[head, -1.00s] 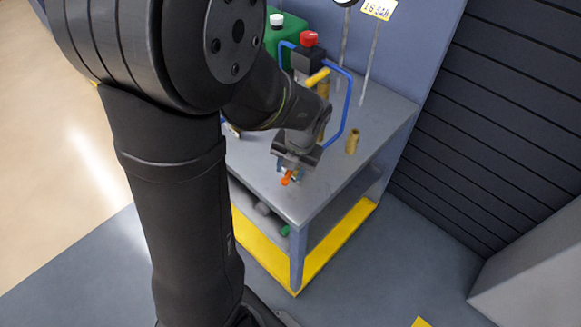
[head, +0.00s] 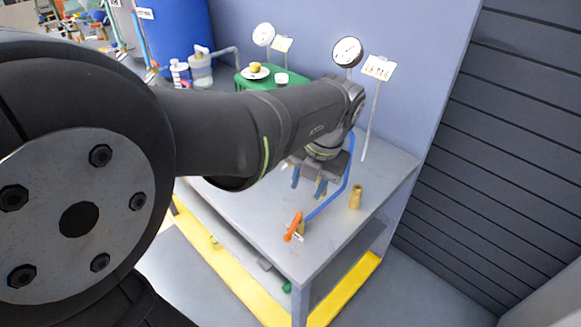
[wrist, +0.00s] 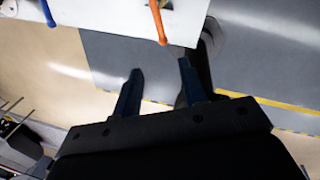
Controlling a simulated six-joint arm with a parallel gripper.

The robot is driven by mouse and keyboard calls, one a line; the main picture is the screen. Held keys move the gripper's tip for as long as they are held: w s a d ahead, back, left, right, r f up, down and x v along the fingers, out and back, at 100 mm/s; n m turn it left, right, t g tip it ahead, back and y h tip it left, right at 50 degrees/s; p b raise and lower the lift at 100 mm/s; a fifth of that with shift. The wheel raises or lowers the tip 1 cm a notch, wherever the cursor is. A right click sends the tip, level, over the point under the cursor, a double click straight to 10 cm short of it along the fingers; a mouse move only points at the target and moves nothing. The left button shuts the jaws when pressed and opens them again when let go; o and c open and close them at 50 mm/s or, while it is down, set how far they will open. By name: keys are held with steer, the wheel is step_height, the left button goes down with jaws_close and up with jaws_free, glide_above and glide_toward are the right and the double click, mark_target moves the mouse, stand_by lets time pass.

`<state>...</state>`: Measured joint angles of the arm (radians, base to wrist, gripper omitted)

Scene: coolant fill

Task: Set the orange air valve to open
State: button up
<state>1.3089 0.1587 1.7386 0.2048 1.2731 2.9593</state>
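The orange air valve (head: 293,227) has a lever handle near the front edge of the grey bench, at the end of a blue hose (head: 334,197). The handle slants in the head view, at an angle to the hose. In the wrist view the orange handle (wrist: 157,22) is at the top, its tip over the bench edge. My gripper (head: 308,187) is above the bench, behind the valve in the head view and apart from it. Its two dark blue fingers (wrist: 160,80) are spread with nothing between them. The valve body is small, and I cannot tell its setting.
A brass fitting (head: 356,196) stands on the bench (head: 270,235) right of my gripper. A gauge (head: 347,52) and a label plate (head: 379,68) stand at the back. A green container (head: 262,78) is partly behind my arm. The bench front is mostly clear.

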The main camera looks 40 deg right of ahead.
steer(key=shift+s+r, duration=0.1)
steer(key=shift+r, duration=0.4)
steer(key=shift+c, duration=0.2)
